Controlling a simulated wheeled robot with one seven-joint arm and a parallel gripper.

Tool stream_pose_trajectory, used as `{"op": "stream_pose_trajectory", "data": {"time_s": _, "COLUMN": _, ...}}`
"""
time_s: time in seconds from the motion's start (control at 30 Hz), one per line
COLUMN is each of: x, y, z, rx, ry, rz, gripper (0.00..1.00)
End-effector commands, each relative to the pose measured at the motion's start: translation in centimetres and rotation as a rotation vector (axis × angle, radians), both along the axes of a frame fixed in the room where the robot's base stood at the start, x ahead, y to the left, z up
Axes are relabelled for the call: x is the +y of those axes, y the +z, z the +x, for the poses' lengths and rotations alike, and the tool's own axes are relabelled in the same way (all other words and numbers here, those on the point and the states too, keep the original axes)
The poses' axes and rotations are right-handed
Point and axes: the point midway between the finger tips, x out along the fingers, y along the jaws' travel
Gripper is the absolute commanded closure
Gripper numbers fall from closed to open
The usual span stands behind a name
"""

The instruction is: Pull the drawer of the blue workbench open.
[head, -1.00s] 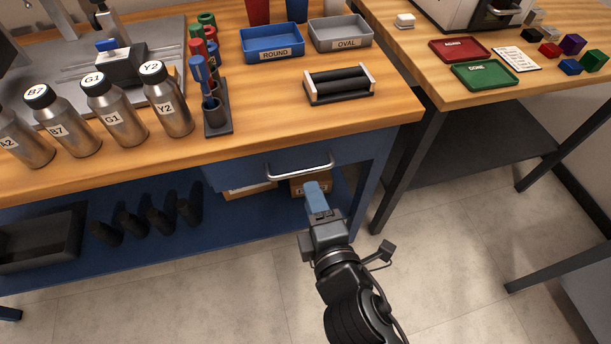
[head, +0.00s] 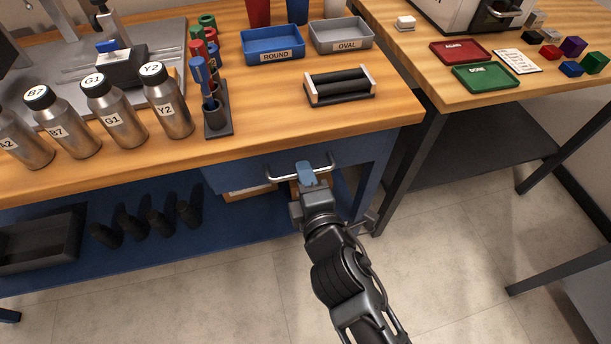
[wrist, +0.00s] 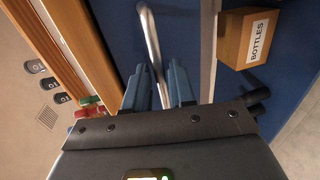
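The blue workbench's drawer (head: 240,171) is closed, its front under the wooden top. Its silver bar handle (head: 283,177) runs across the front. My gripper (head: 306,170) is at the middle of the handle and hides part of it in the head view. In the wrist view, the handle (wrist: 152,38) passes between the two blue fingers of my gripper (wrist: 160,82). The fingers stand apart, one on each side of the bar, with a gap visible. I cannot tell whether either finger touches it.
On the bench top stand several labelled bottles (head: 116,113), a black roller stand (head: 340,87) and blue and grey trays (head: 272,45). A BOTTLES box (wrist: 235,38) sits on the shelf below the drawer. A second table (head: 465,103) stands to the right. The floor in front is clear.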

Motion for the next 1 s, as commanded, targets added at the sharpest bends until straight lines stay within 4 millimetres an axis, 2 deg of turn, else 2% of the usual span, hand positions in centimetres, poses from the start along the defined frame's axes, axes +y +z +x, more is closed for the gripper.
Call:
{"op": "stream_pose_trajectory", "data": {"time_s": 0.03, "x": 0.0, "y": 0.0, "z": -0.01, "rx": 0.0, "ry": 0.0, "rz": 0.0, "gripper": 0.81}}
{"op": "stream_pose_trajectory", "data": {"time_s": 0.23, "x": -0.01, "y": -0.01, "z": -0.02, "rx": 0.0, "ry": 0.0, "rz": 0.0, "gripper": 1.0}}
{"op": "stream_pose_trajectory", "data": {"time_s": 0.8, "x": -0.03, "y": -0.04, "z": -0.09, "rx": 0.001, "ry": 0.0, "rz": 0.0, "gripper": 1.0}}
{"op": "stream_pose_trajectory", "data": {"time_s": 1.0, "x": -0.23, "y": -0.07, "z": -0.76, "rx": 0.002, "ry": 0.0, "rz": -0.001, "gripper": 1.0}}
